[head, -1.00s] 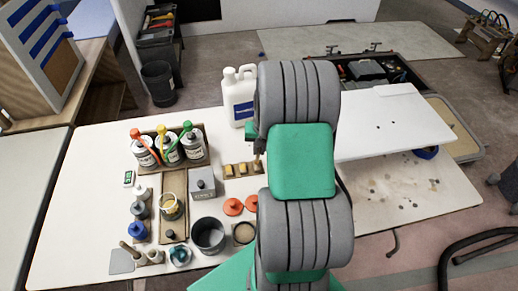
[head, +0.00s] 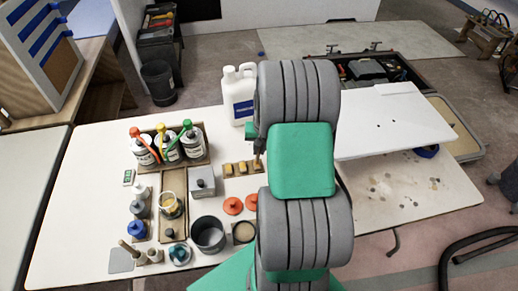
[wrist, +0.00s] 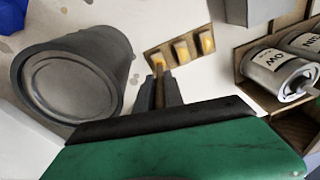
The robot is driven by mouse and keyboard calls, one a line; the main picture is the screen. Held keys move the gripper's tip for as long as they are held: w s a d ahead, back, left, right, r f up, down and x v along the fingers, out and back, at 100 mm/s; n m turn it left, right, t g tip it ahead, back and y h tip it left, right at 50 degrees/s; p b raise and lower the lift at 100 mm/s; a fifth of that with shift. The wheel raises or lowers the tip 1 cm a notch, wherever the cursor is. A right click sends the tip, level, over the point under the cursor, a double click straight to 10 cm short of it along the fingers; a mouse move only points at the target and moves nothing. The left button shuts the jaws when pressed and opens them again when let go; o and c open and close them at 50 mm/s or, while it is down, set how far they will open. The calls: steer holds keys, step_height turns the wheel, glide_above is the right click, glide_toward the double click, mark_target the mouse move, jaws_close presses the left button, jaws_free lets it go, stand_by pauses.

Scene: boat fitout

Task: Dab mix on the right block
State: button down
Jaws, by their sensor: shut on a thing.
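A low wooden holder with three small yellowish blocks (head: 242,168) lies near the middle of the table. It also shows in the wrist view (wrist: 182,49), seen from the opposite side. My gripper (wrist: 159,104) is shut on a thin brown stick (wrist: 159,86). The stick's tip is over or against the end block, which is leftmost in the wrist view and the right block (head: 257,167) in the head view. The tip partly hides that block, and I cannot tell whether they touch. A cup with yellow mix (head: 171,206) stands in a tray to the left.
A rack of cans with coloured tops (head: 168,148), a grey box (head: 202,182), a dark pot (head: 208,236) and orange discs (head: 233,206) stand around the holder. A white jug (head: 238,95) stands behind.

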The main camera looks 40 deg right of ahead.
steer(key=shift+f, duration=0.1)
stand_by(0.4)
steer(key=shift+r+p, duration=2.3)
steer(key=shift+r, duration=1.3)
